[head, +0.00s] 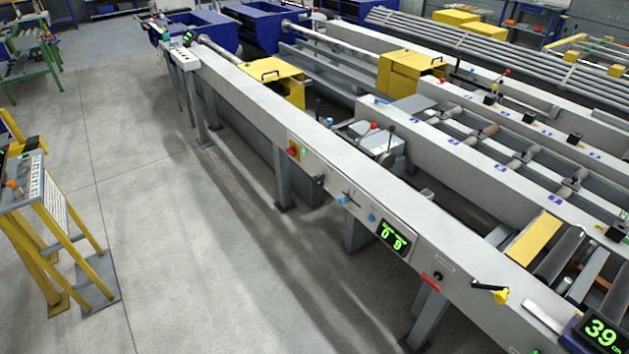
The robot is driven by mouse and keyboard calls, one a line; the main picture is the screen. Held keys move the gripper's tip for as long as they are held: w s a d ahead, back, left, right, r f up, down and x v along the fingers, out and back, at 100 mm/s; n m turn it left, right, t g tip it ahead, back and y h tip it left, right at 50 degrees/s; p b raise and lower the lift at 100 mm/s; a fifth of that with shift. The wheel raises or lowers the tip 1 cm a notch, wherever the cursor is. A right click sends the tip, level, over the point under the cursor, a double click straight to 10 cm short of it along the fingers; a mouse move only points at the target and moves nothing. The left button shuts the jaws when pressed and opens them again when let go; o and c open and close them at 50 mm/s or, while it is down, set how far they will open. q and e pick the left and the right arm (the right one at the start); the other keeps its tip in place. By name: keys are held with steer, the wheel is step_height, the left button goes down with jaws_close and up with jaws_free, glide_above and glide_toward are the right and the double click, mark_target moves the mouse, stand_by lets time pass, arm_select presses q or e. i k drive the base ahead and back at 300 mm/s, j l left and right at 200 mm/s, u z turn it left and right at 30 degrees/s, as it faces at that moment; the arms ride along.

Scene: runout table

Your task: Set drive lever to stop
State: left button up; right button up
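The long grey runout table (255,92) crosses the head view from upper left to lower right. Several handles show on its front face: a lever with a yellow knob (500,295), a red handle (431,282) and a small black control (319,180). A thin upright lever with a dark ball (390,131) stands on a grey unit behind the beam. No label is readable, so I cannot tell which one is the drive lever or its setting. Neither of my grippers is in view.
The front panel has a red-and-yellow switch (293,149), blue knobs (371,218) and a green display (393,237) reading 09. A yellow-legged control stand (55,235) is at left. The grey floor (170,230) between is clear.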

mark_target(318, 178)
steer(key=i+z, duration=0.15)
steer(key=i, duration=0.4)
steer(key=i+j+z, duration=0.2)
steer(key=i, duration=0.35)
steer(key=i+j+z, duration=0.15)
steer(key=i, duration=0.4)
